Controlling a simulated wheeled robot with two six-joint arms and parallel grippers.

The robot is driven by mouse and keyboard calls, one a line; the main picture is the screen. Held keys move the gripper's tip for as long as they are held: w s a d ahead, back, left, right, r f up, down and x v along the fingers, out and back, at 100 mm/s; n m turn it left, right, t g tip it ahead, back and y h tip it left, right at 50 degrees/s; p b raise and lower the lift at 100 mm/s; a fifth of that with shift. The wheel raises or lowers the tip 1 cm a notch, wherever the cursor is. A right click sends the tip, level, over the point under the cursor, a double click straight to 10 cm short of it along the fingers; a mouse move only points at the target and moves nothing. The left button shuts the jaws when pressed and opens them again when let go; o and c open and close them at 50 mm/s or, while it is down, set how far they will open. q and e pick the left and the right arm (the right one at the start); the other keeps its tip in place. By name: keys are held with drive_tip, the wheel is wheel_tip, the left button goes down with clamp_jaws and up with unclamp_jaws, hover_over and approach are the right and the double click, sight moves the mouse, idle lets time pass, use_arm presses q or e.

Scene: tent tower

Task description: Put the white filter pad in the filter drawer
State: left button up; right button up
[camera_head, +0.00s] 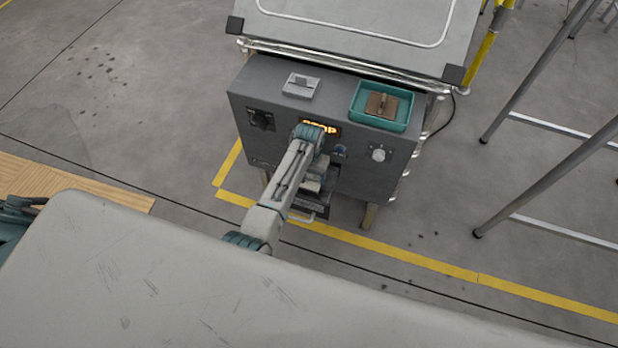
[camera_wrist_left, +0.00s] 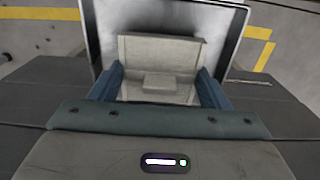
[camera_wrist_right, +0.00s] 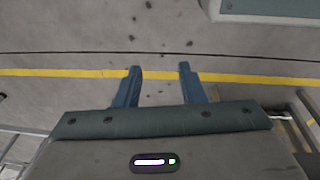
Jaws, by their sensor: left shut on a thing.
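The white filter pad (camera_wrist_left: 162,52) is an off-white slab with a small raised grip block. In the head view the drawer (camera_head: 311,206) juts from the lower front of the grey cabinet, partly hidden by my left arm and gripper (camera_head: 314,184). My right gripper (camera_wrist_right: 158,85) is open and empty above bare floor.
Metal poles (camera_head: 545,140) stand at the right.

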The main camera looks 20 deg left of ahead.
use_arm(q)
drive_tip(key=shift+f, duration=0.9)
use_arm(e)
drive_tip(key=shift+w+r, duration=0.25)
drive_tip(key=shift+r, duration=0.2)
use_arm(q)
drive_tip(key=shift+f, duration=0.15)
drive_tip(key=o, duration=1)
drive_tip(key=shift+c, duration=0.2)
use_arm(e)
drive_tip(key=shift+r, duration=0.1)
use_arm(q)
drive_tip(key=shift+r, duration=0.25)
wheel_tip(320, 180, up, 12)
drive_tip(key=shift+f+p, duration=0.1)
drive_tip(key=shift+p, duration=0.65)
use_arm(e)
drive_tip(key=f, duration=0.1)
drive_tip(key=s+f, duration=0.1)
drive_tip(key=f, duration=0.1)
drive_tip(key=s+f, duration=0.1)
drive_tip(key=shift+s+d+f, duration=0.1)
drive_tip(key=shift+d+f, duration=0.1)
drive_tip(key=shift+f, duration=0.2)
